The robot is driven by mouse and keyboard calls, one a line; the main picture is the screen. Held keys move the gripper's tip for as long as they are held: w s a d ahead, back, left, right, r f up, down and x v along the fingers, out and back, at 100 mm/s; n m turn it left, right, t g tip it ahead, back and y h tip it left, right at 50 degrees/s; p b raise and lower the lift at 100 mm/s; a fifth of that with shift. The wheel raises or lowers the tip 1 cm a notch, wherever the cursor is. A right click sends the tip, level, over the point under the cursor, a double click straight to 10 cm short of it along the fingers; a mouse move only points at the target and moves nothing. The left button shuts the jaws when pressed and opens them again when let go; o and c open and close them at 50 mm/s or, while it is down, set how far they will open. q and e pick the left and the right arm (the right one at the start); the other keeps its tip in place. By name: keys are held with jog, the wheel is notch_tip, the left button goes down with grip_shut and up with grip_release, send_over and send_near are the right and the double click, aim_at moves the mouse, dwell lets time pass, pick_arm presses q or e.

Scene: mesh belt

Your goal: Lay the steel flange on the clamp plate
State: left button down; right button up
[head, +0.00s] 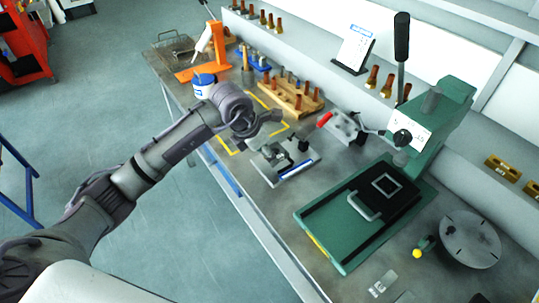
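My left gripper (277,122) reaches in from the left over the bench. Its fingers look spread, with nothing clear between them. Just below and right of it in the picture lies a grey metal plate (300,165) with dark clamp parts on top and a blue-and-white strip on its front edge; it looks like the clamp plate. My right gripper is not in view.
A green press (345,225) with a black lever stands right of the plate. A red-handled toggle clamp (346,128) is behind. A wooden block with pegs (285,97), a blue-and-white tin (204,88) and an orange stand (196,72) are farther back.

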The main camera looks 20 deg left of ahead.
aim_at(269, 167)
pick_arm(q)
jog(key=shift+w+d+f, duration=0.1)
jog(key=shift+w+f, duration=0.3)
jog(key=shift+w, duration=0.2)
jog(key=shift+w+d+f, duration=0.1)
jog(key=shift+w+f, duration=0.25)
jog(key=shift+w, duration=0.25)
notch_tip(269, 167, down, 3)
jog(key=shift+f+p, duration=0.1)
jog(key=shift+p, duration=0.9)
jog(key=shift+f, duration=0.3)
jog(key=c, duration=0.8)
grip_release()
jog(key=shift+f, duration=0.2)
jog(key=o, duration=0.5)
jog(key=shift+r, duration=0.1)
